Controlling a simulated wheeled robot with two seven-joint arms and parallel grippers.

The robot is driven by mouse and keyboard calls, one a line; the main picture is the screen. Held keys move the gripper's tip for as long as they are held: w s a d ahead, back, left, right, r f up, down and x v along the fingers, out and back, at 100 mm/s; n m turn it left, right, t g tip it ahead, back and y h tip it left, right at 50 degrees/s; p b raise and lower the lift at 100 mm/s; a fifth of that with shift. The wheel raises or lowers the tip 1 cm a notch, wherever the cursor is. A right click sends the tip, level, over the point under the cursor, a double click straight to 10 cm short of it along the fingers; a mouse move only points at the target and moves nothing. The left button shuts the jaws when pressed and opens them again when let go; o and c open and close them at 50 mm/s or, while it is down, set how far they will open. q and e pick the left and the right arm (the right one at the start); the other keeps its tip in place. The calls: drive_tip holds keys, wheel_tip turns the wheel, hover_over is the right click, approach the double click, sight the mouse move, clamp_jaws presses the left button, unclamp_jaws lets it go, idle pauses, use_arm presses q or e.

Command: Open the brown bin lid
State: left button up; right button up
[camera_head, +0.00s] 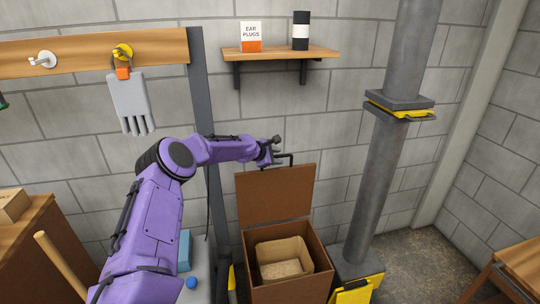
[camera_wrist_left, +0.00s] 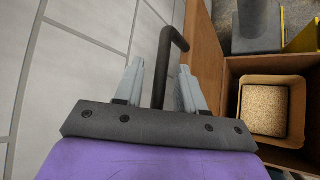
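The brown bin (camera_head: 290,291) stands against the wall in the head view, with its lid (camera_head: 275,195) raised upright. A lighter inner box (camera_head: 282,249) shows inside, also seen in the left wrist view (camera_wrist_left: 285,84). A black handle (camera_head: 291,157) sits at the lid's top edge. My left gripper (camera_head: 278,150) is at the left end of this handle. In the left wrist view the handle (camera_wrist_left: 169,48) runs between its two grey fingers, with gaps on both sides, so the gripper is open. My right gripper is in neither view.
A grey pipe (camera_head: 375,175) with a yellow base stands right of the bin. A wooden shelf (camera_head: 280,53) with an ear plugs box (camera_head: 251,36) hangs above. A grey glove (camera_head: 131,103) hangs at left.

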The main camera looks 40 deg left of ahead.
use_arm(q)
drive_tip(key=p+v, duration=0.1)
drive_tip(key=v, duration=0.8)
drive_tip(key=shift+d, duration=0.1)
